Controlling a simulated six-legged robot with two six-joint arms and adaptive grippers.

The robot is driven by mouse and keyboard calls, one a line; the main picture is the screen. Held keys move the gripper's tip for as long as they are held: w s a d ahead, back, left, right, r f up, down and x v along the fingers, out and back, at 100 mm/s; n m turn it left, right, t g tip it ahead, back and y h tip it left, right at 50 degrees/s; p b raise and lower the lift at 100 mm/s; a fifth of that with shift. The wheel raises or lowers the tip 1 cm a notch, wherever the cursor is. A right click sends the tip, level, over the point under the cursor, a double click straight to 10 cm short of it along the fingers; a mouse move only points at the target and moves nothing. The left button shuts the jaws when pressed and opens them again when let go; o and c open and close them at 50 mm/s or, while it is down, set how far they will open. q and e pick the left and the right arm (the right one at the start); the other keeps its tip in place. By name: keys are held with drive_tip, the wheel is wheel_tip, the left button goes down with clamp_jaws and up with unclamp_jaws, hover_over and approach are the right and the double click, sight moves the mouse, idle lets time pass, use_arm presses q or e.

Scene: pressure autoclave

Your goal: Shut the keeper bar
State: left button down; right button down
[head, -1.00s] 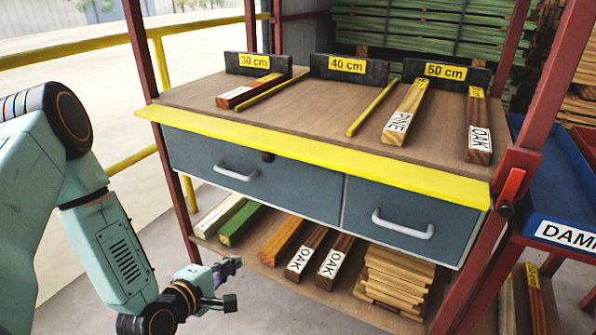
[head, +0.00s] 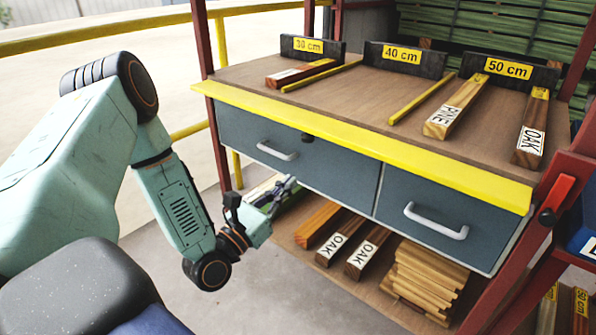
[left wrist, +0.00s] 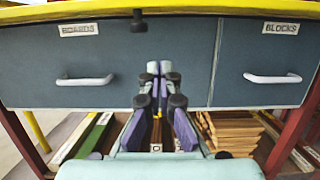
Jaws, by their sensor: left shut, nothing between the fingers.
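A short red bar (head: 561,192) with a black knob at its lower end is mounted on the dark red right front post of the bench and stands near upright, slightly tilted. I cannot tell for certain that it is the keeper bar. My left gripper (head: 288,188) is shut and empty, low in front of the left drawer (head: 250,150), far to the left of the red bar. In the left wrist view its fingers (left wrist: 158,72) point at the drawer fronts, between the two handles. My right gripper is not in view.
The right drawer (head: 420,200) and left drawer look closed, each with a pale handle. A yellow edge (head: 370,145) runs above them. Boards and a stack of wooden blocks (head: 425,275) lie on the lower shelf (head: 290,235). A blue bin (head: 586,240) stands at far right.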

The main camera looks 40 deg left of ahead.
sight(311, 129)
use_arm(q)
drive_tip(key=w+r+b, duration=0.1)
drive_tip(key=w+r, duration=0.5)
drive_tip(key=w, duration=0.2)
drive_tip(key=shift+w+d, duration=0.2)
drive_tip(key=shift+d, duration=0.2)
drive_tip(key=shift+s+r, duration=0.1)
drive_tip(key=shift+r, duration=0.05)
